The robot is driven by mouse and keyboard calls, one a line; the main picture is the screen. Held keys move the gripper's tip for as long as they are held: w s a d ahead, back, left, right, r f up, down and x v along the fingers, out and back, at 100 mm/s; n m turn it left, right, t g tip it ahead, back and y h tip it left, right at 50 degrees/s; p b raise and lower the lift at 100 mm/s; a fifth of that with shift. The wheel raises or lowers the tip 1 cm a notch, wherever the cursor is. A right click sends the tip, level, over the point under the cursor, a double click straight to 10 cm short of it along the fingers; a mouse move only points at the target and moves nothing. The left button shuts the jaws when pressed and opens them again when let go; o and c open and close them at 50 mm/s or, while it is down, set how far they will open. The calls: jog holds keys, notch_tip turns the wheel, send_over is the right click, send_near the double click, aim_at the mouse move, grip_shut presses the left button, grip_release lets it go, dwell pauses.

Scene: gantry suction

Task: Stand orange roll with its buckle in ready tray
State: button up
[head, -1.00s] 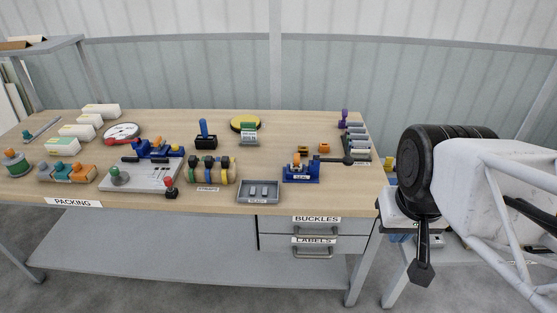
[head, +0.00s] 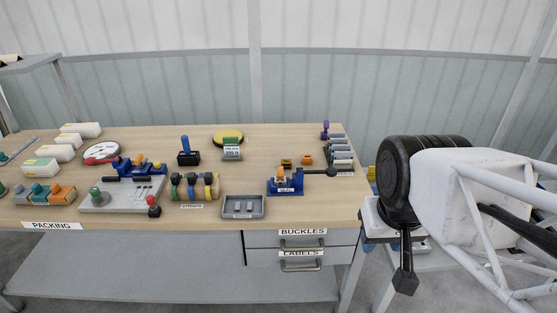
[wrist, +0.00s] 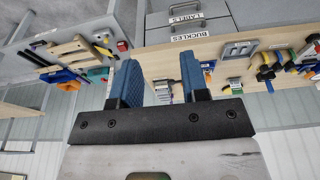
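A small orange piece that looks like a roll (head: 307,160) stands on the bench at right of centre in the head view. A darker orange piece, possibly a buckle (head: 286,163), is just left of it. Another orange piece (head: 281,178) sits on the blue press labelled SEAL (head: 285,188). The grey tray (head: 229,212) is at the bench's front edge with small grey pieces inside; its label is too small to read. It also shows in the wrist view (wrist: 228,51). My gripper (wrist: 158,64) is open and empty, its blue fingers apart, away from these objects.
Strap rolls (head: 195,187) stand left of the tray. A grey panel with knobs (head: 122,197) is further left. Drawers labelled BUCKLES (head: 302,232) and LABELS (head: 300,254) are below. Bare bench shows between items.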

jog(key=shift+o, duration=0.9)
jog(key=shift+w, duration=0.1)
